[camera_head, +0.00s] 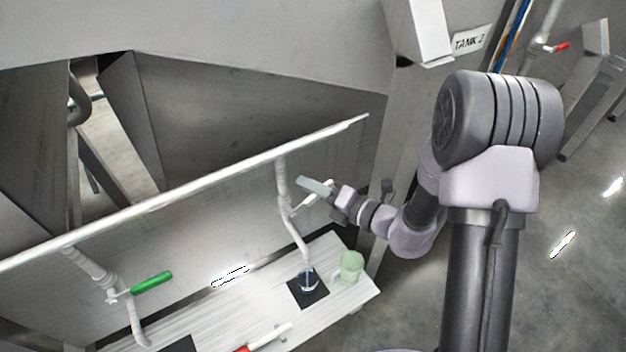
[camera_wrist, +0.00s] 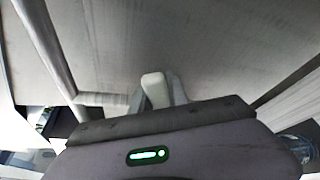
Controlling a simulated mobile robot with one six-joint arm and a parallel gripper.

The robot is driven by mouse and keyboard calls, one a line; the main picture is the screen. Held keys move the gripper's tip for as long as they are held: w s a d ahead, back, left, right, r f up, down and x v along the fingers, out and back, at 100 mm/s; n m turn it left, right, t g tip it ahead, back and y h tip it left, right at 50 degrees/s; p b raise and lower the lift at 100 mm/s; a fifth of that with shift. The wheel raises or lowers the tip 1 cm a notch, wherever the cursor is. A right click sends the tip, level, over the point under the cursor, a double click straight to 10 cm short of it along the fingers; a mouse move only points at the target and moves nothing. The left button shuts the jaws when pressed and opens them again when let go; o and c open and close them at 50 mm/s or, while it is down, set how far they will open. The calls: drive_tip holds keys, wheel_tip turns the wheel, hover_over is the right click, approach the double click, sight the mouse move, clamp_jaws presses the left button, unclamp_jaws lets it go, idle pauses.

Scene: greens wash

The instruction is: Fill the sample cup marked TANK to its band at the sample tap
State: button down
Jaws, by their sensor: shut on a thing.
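The sample tap (camera_head: 283,190) has a white pipe whose spout points down over a clear cup (camera_head: 308,283). The cup stands upright on a black pad (camera_head: 295,294); its marking, band and level cannot be read. Part of a clear cup shows at the lower right of the wrist view (camera_wrist: 298,146). My gripper (camera_head: 322,193) is beside the tap, above and right of the cup. It is shut on the tap's pale lever (camera_wrist: 153,88), whose end shows between the fingers in the wrist view. Whether water runs is not clear.
A pale green mug (camera_head: 352,267) stands right of the cup on the white bench (camera_head: 338,300). A second tap with a green handle (camera_head: 152,282) is at the left. A white and red item (camera_head: 268,338) lies at the bench front. A TANK 2 sign (camera_head: 468,42) is behind.

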drive_tip(key=c, duration=1.3)
unclamp_jaws()
drive_tip(key=shift+d, duration=0.1)
drive_tip(key=v, duration=1.7)
drive_tip(key=shift+s, duration=0.15)
